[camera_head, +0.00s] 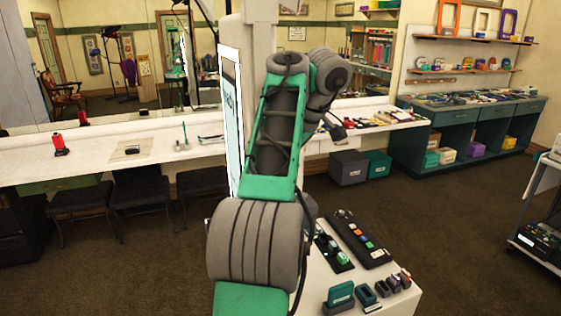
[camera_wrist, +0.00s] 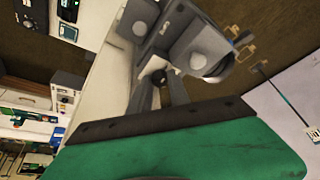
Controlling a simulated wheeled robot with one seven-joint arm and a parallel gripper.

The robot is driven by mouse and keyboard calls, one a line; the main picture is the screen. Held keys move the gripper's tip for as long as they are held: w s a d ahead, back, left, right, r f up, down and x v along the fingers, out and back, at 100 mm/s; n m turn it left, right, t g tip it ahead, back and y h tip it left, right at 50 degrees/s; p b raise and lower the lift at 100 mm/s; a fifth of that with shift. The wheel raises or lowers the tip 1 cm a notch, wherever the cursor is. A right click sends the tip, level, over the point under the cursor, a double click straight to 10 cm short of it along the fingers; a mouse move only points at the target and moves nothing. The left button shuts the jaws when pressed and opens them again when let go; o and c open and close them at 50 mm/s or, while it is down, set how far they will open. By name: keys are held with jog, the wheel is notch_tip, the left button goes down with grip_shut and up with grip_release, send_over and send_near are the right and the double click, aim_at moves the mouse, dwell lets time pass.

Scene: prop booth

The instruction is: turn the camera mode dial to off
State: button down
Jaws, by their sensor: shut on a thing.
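The camera (camera_wrist: 205,48) is a grey, blocky body with a round barrel on its right side, in the upper middle of the wrist view. A small pale knob, seemingly the mode dial (camera_wrist: 153,64), shows between my fingertips. My gripper (camera_wrist: 159,78) has its dark fingers at the camera and is closed on this knob. The dial's markings are too small and blurred to read, so its setting cannot be told. My green palm fills the bottom of the wrist view. In the head view my own arm stands in front, and neither gripper nor dial can be made out.
A white table with a dark button panel (camera_head: 358,238) and several small devices stands close at front right. Green cabinets (camera_head: 470,125) and a cart (camera_head: 540,225) are at right. Brown floor between them is clear.

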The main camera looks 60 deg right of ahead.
dwell(0.4)
jog(key=c, duration=1.2)
grip_release()
jog(key=shift+c, duration=0.2)
jog(key=shift+f, duration=0.1)
